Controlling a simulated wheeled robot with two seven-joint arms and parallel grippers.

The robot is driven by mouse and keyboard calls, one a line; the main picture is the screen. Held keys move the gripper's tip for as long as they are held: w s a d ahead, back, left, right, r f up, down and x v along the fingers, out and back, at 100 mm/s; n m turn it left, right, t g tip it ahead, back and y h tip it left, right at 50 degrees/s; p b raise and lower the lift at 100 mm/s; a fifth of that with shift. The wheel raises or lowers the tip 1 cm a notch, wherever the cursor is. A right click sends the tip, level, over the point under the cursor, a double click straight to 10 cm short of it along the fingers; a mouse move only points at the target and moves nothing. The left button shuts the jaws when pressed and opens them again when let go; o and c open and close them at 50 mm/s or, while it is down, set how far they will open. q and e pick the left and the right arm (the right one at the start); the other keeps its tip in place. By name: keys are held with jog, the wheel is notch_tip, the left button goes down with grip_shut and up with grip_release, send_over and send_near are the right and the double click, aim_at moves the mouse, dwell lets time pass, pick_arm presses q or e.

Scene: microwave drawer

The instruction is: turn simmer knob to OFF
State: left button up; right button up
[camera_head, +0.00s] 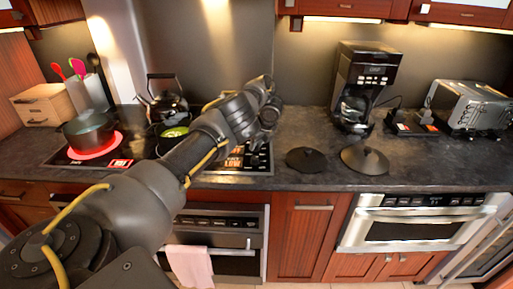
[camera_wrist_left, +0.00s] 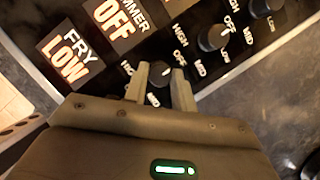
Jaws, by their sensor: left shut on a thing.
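Two more knobs (camera_wrist_left: 212,38) (camera_wrist_left: 262,7) stand farther along the row, apart from the fingers. A lit label reading "...MMER OFF" (camera_wrist_left: 114,20) and one reading "FRY LOW" (camera_wrist_left: 70,58) are beside the row. I cannot tell which label belongs to the held knob. In the head view my left arm covers part of the cooktop.
A pot (camera_head: 88,130) stands on a glowing red burner at the left of the cooktop. A black kettle (camera_head: 166,101) and a pan with green food (camera_head: 174,131) are behind my arm. Two dark lids (camera_head: 306,160) (camera_head: 364,159) lie on the counter, near the coffee maker (camera_head: 360,85).

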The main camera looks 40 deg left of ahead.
pick_arm(q)
jog(key=shift+a+r, duration=0.1)
dwell(0.5)
jog(key=o, duration=1)
jog(key=p+v, duration=1)
jog(key=p, duration=0.6)
jog(key=shift+d+r, duration=0.25)
jog(key=shift+r, duration=0.05)
